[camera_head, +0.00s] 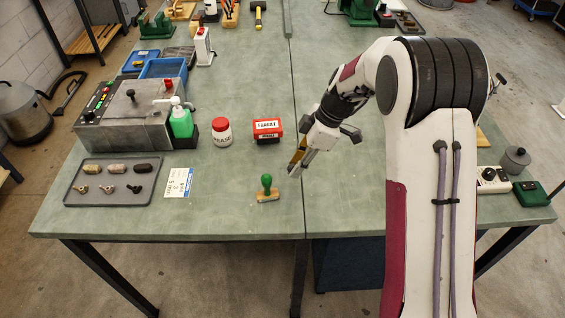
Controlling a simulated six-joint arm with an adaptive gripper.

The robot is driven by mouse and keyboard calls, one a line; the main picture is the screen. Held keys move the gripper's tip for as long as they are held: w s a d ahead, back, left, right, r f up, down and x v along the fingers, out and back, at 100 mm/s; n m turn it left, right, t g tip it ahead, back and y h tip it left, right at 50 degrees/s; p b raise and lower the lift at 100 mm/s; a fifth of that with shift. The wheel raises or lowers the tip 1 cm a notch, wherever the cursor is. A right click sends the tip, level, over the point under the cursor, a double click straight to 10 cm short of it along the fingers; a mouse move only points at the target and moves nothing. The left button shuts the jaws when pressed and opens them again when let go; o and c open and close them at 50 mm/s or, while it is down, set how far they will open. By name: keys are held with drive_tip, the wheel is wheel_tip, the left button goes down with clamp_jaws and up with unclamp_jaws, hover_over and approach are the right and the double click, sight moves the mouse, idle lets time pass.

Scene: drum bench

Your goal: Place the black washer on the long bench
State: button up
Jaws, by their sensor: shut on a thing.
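The long bench (235,180) has a grey-green top with a dark seam running away from me. My gripper (293,171) is low over the near part of the bench, close to the seam, pointing down and left. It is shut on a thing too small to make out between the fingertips. I cannot pick out a black washer anywhere else in view. I cannot tell whether the fingertips or the held thing touch the bench top.
A green-handled stamp (267,190) stands just left of my gripper. A red box (267,131) and a grease jar (221,131) stand behind it. A grey tray (112,198) of small parts and a card (179,183) lie left. Bare bench lies around the stamp.

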drive_tip(key=shift+d, duration=0.45)
idle(0.6)
